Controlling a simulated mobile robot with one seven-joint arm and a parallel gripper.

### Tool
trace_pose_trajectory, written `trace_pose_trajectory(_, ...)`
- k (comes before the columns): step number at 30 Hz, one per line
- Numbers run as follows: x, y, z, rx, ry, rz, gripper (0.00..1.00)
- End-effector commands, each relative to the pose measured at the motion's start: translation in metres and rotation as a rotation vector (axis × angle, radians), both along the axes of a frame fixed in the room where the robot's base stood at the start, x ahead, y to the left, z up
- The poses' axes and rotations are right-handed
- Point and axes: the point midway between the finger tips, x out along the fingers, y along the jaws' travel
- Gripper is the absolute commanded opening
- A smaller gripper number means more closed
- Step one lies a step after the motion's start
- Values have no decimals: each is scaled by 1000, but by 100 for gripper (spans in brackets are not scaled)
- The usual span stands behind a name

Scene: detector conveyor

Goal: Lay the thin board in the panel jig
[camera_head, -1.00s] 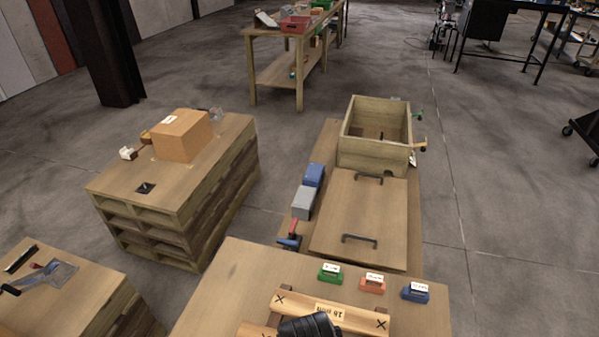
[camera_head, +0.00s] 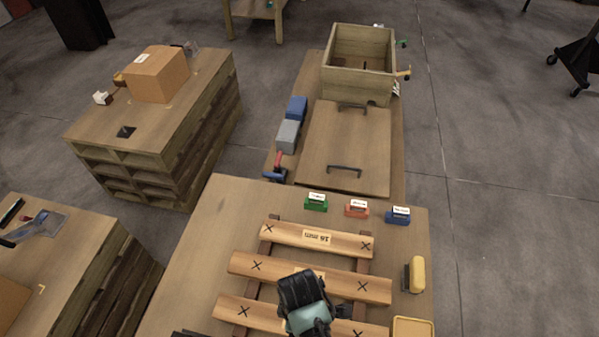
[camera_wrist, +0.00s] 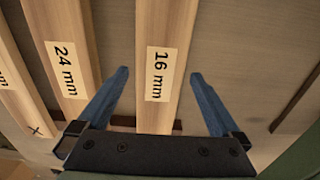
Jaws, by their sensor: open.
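In the head view my wrist hides part of the middle board and my fingertips. I cannot identify the panel jig.
Green (camera_head: 316,202), orange (camera_head: 357,208) and blue (camera_head: 398,215) labelled blocks stand behind the boards. A yellow-handled tool (camera_head: 416,275) lies to the right. A handled panel (camera_head: 345,140) and an open wooden crate (camera_head: 330,75) are on the bench beyond. Pallet stacks stand left.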

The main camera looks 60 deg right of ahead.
Motion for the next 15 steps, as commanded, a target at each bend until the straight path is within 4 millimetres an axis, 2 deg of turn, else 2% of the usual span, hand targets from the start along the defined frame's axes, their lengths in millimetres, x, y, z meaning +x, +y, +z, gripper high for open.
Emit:
trace_pose_trajectory(8, 1, 0, -3, -1, -2, 0, 98)
trace_pose_trajectory(15, 1, 0, -3, -1, -2, 0, 55)
